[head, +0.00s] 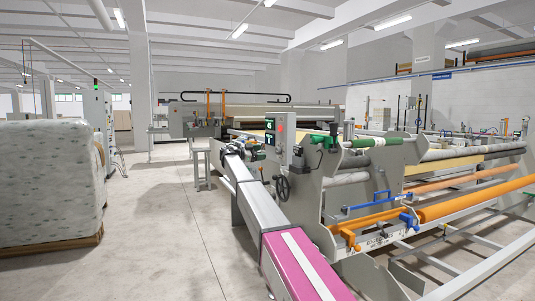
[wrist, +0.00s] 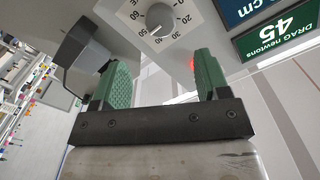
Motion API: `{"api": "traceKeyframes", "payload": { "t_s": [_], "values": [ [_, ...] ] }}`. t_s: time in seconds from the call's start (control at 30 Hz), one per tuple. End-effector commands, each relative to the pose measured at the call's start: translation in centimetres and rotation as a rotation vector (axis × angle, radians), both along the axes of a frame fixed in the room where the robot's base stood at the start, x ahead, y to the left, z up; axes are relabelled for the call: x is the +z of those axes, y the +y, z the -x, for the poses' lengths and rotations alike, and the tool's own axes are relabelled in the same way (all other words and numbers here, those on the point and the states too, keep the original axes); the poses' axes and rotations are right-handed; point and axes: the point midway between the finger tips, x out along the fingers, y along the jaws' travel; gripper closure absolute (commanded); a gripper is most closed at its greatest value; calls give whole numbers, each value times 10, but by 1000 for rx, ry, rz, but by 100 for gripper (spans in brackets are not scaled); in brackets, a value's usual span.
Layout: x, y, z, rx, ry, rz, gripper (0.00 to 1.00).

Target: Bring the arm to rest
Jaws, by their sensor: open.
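My arm reaches forward from the bottom middle of the head view toward a grey control box (head: 279,140) on the quilting gantry. My gripper (head: 258,153) is small there, just left of the box, and its fingers are hard to make out. In the wrist view its two green fingers (wrist: 162,78) stand apart with nothing held between them. The box's face appears upside down beyond them, with a numbered dial (wrist: 158,18) and a display reading 45 drag newtons (wrist: 281,33). I cannot tell whether a finger touches the box.
A black handwheel (head: 281,187) is below the box. Orange rollers (head: 470,201) and rails fill the right. A wrapped stack (head: 50,175) on a pallet stands at the left. The floor (head: 160,225) between is clear.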

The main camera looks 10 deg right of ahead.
Motion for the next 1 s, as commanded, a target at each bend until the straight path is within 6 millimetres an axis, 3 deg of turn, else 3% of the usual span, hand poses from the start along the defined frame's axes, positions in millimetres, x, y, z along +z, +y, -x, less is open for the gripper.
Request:
{"api": "traceKeyframes", "payload": {
  "t_s": [0.23,0.53,0.63,0.77,1.0],
  "values": [
    [0,16,6,-1,0,0,31],
    [-1,16,6,-1,1,0,31],
    [-12,11,11,1,32,-8,31],
    [-58,-8,32,19,165,-44,31],
    [-191,-55,99,117,574,-164,31]
  ]
}}
